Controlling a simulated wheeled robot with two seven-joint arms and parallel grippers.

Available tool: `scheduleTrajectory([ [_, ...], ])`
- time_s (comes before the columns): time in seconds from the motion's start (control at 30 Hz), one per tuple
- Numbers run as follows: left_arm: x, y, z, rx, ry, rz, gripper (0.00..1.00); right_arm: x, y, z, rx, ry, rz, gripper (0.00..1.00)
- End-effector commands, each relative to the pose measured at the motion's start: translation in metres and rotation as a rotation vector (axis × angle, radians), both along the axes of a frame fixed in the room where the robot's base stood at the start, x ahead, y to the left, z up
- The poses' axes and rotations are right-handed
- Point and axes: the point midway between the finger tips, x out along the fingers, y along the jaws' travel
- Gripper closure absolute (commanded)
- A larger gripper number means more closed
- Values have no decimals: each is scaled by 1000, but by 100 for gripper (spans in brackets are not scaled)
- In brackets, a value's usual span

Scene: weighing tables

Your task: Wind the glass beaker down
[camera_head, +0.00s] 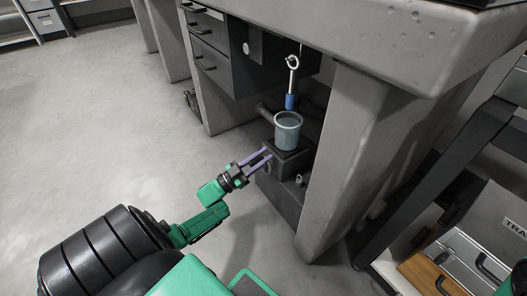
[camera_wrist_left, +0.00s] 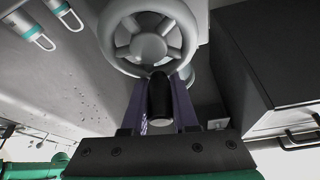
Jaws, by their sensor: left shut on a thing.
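The glass beaker (camera_head: 287,137) stands upright on a dark stand (camera_head: 291,166) under the grey table. A blue cylinder (camera_head: 289,102) hangs from a metal hook (camera_head: 292,63) right above the beaker's mouth. In the head view its lower end shows just above the rim. My left gripper (camera_head: 268,155) reaches the left side of the stand. In the left wrist view a grey spoked handwheel (camera_wrist_left: 150,42) fills the top, and the purple fingers are shut on its black handle (camera_wrist_left: 160,98). The handle is hidden in the head view. My right gripper is not in view.
The heavy grey table (camera_head: 345,38) overhangs the stand, with a thick leg (camera_head: 342,165) close to its right. A dark drawer unit (camera_head: 213,50) is behind on the left. Trays and a case (camera_head: 470,262) lie at lower right. The floor (camera_head: 95,120) on the left is clear.

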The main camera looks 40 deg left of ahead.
Motion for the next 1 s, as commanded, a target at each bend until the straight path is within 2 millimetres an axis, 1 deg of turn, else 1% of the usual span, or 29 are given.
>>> scheduleTrajectory([
  [0.47, -1, 1, -2, -12, 10, 2, 100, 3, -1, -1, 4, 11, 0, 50],
  [0.5, -1, 1, -2, -12, 10, 2, 58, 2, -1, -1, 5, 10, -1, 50],
  [0.53, -1, 1, -2, -12, 9, 2, 46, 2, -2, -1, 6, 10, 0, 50],
  [0.57, -1, 1, -2, -12, 9, 1, 43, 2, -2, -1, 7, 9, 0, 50],
  [0.87, -1, 1, -1, -12, 6, 0, 43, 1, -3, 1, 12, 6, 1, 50],
  [0.97, -9, 4, -4, -11, 8, 1, 43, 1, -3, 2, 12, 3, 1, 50],
  [1.0, -15, 7, -7, -11, 8, 2, 43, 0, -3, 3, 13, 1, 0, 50],
])
